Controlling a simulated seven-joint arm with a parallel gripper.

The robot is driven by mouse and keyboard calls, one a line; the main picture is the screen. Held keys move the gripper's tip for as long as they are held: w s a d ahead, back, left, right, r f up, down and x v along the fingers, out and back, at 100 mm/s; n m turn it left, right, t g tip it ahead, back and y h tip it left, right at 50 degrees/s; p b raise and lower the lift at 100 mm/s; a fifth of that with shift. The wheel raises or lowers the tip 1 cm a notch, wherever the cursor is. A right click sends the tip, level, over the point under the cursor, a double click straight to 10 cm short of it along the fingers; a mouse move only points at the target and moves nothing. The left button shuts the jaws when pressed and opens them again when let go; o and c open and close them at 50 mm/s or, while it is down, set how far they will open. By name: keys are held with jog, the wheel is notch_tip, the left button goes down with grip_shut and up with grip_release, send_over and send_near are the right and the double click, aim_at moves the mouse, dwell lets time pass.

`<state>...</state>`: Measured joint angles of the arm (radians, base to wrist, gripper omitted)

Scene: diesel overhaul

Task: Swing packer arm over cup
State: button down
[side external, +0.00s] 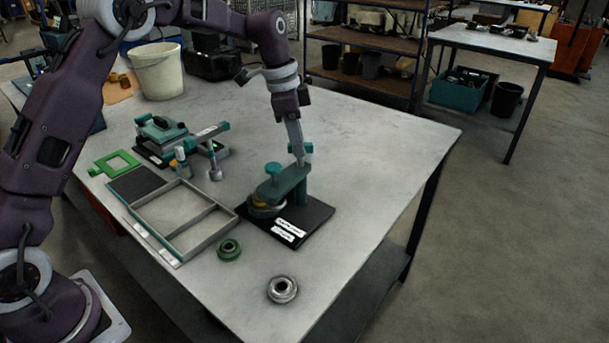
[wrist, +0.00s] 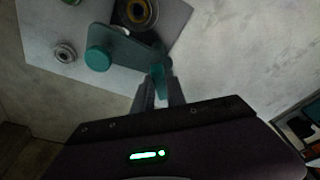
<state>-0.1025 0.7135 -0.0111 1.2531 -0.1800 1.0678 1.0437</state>
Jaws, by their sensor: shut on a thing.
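The teal packer arm (side external: 285,184) sits on a post over a black base plate (side external: 312,222). A round teal knob (wrist: 98,60) tops the arm's free end. The cup (side external: 262,207), a metal ring with a brass-coloured middle, stands on the plate's left part and is partly hidden by the arm. In the wrist view the cup (wrist: 136,13) shows beside the arm, off to the side of the knob; exact alignment is unclear. My gripper (side external: 299,161) points down at the post end, shut on an upright teal handle (wrist: 158,78) of the arm.
A grey divided tray (side external: 182,262) lies left of the plate. A green ring (side external: 229,249) and a metal ring (side external: 282,289) lie in front. A teal fixture (side external: 160,130), green frame (side external: 113,162) and white bucket (side external: 158,72) stand further left. The right tabletop is clear.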

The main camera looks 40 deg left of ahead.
jog(key=m, duration=0.3)
jog(key=shift+w+m+g+h, duration=0.15)
jog(key=shift+m+g+h, duration=0.15)
jog(key=shift+m, duration=0.1)
jog(key=m, duration=0.4)
jog(key=shift+g, duration=0.4)
jog(key=c, duration=1.4)
grip_release()
jog(key=shift+o, duration=0.2)
jog(key=shift+r, duration=2.8)
